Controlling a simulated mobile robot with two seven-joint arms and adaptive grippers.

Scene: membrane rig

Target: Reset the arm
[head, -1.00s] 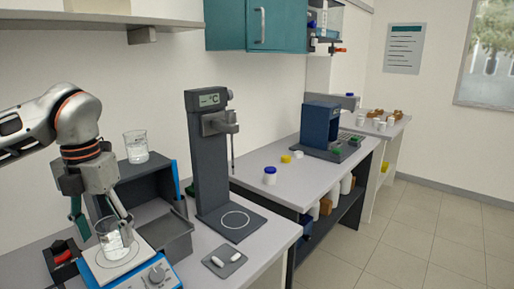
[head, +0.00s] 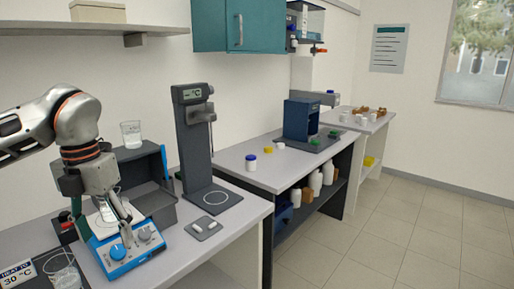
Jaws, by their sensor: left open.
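My left gripper (head: 100,228) is open, pointing down over the blue and white hotplate (head: 130,268) at the left of the head view. A glass beaker (head: 107,211) shows behind its fingers over the hotplate, partly hidden. I cannot tell whether the fingers touch it. My right gripper is not in view.
A sign reading "HEAT TO 30 °C" (head: 17,273) and another beaker (head: 66,277) are at the bottom left. A dark stand (head: 192,140) with a display rises right of a grey box (head: 160,207). A small tray (head: 203,228) holds white pieces. Floor (head: 400,240) is clear at right.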

